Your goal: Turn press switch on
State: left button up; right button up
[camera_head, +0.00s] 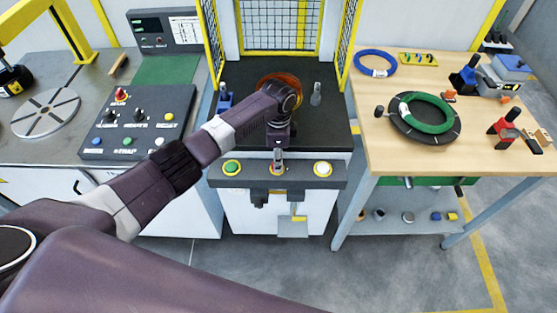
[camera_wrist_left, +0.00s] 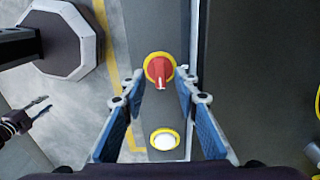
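The press's front control bar (camera_head: 215,178) carries a green button (camera_head: 232,167) at left, a switch in the middle and a white button (camera_head: 323,168) at right. My left gripper (camera_head: 278,160) is over the middle switch and mostly hides it in the head view. In the left wrist view the switch is a red knob (camera_wrist_left: 160,70) in a yellow ring, with the white button (camera_wrist_left: 163,140) below it. The left gripper (camera_wrist_left: 159,82) is open, its blue-padded fingers on either side of the knob. I cannot tell whether they touch it.
The press bed (camera_head: 330,122) behind the bar holds an orange-brown coil (camera_head: 270,77), partly hidden by my arm. A button console (camera_head: 139,122) stands at left. A wooden table (camera_head: 375,147) at right bears a green coil (camera_head: 426,126) and a blue coil (camera_head: 374,54).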

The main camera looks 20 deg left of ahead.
pick_arm(q)
notch_tip(320, 180, up, 11)
jog(key=shift+r, duration=0.2)
dwell(0.5)
